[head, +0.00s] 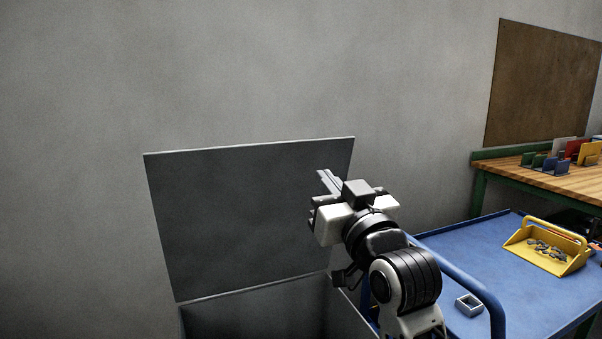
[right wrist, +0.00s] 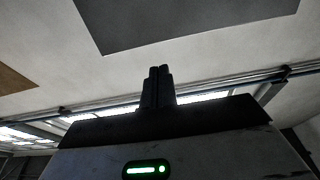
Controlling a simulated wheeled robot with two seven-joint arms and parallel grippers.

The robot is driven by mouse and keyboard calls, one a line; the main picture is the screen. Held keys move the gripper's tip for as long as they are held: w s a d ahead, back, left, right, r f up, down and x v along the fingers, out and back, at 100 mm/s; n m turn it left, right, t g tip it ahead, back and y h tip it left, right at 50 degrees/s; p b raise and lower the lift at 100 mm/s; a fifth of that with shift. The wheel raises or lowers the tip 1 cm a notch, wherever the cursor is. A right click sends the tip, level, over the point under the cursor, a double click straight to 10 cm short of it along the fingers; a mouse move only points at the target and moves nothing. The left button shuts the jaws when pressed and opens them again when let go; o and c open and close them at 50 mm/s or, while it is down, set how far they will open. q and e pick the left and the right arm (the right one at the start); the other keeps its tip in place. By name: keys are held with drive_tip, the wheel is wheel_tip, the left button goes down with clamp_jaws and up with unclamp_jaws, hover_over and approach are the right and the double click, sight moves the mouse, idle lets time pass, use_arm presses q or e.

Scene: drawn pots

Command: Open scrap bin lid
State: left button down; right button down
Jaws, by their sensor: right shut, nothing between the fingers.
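The scrap bin lid (head: 245,215) is a dark grey panel standing raised at the back of the scrap bin (head: 255,310), whose opening shows below it. The lid also shows at the top of the right wrist view (right wrist: 180,18). My right gripper (head: 323,178) is in front of the lid's upper right part in the head view, its fingers shut with nothing between them. The shut fingers also show in the right wrist view (right wrist: 158,85). I cannot tell whether they touch the lid. The bin's lower part is out of frame. My left gripper is not in view.
To the right is a blue cart top (head: 450,255) with a blue rail, a yellow tray (head: 545,250) of small grey parts and a square metal piece (head: 468,305). A wooden workbench (head: 540,172) stands behind it. A grey wall is behind the bin.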

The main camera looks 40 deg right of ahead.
sight(302, 148)
drive_tip(key=p+x, duration=0.3)
drive_tip(key=x, duration=0.7)
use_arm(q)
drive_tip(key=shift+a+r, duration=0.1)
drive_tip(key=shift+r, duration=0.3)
use_arm(e)
drive_tip(key=shift+x, duration=0.8)
